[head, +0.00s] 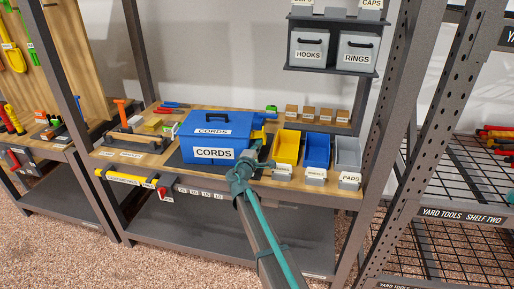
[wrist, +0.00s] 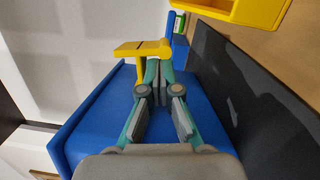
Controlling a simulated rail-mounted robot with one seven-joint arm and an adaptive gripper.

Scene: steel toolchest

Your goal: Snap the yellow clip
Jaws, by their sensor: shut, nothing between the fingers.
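The blue CORDS box (head: 212,138) stands on the wooden bench with its lid down. The yellow clip (head: 258,134) is at the box's right end; it also shows in the wrist view (wrist: 142,49) as a flat yellow plate with a stem, standing out from the blue box (wrist: 97,112). My gripper (head: 256,152) is at the right end of the box. In the wrist view its teal fingertips (wrist: 159,78) are together and empty, right at the clip. I cannot tell whether they touch it. The fingers hide part of the clip's lower end.
Yellow (head: 286,146), blue (head: 317,150) and grey (head: 348,153) bins stand close to the right of my gripper. The box sits on a dark mat (wrist: 228,80). Small wooden blocks (head: 308,113) line the back. A shelf with HOOKS and RINGS bins (head: 308,48) hangs above.

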